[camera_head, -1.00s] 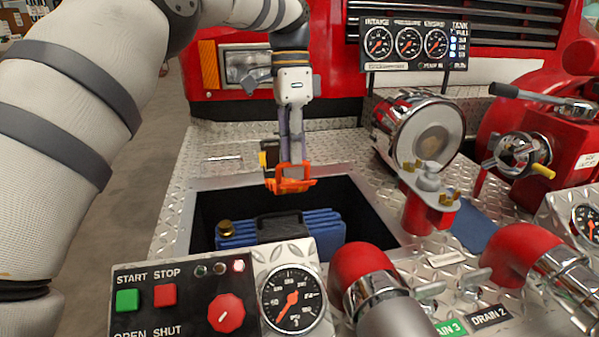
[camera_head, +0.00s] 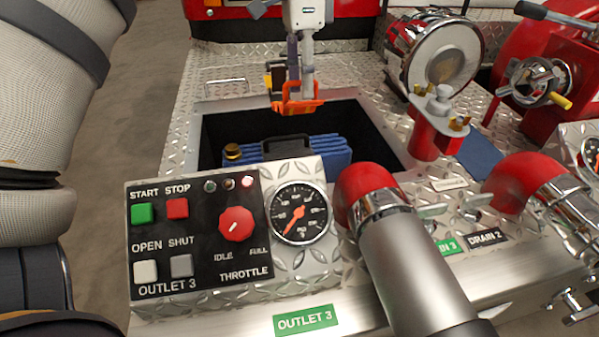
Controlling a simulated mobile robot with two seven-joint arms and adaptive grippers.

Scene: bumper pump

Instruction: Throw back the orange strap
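The orange strap (camera_head: 297,106) shows as a bent orange band near the back edge of the open well. My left gripper (camera_head: 300,95) points down from above. Its two grey fingers are close together, with their tips at the orange band, and it looks shut on it. The far side of the fingers and the strap's full run are hidden. A blue ribbed bundle (camera_head: 325,150) with a black handle (camera_head: 286,141) lies in the well, in front of and below the strap. My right gripper is not in view.
The control panel (camera_head: 200,240) and a pressure gauge (camera_head: 299,214) stand in front of the well. A red and silver pipe (camera_head: 405,255) rises at their right. A chrome drum (camera_head: 440,55) and red fitting (camera_head: 428,138) stand right of the well. Tread-plate (camera_head: 215,110) left of the well is clear.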

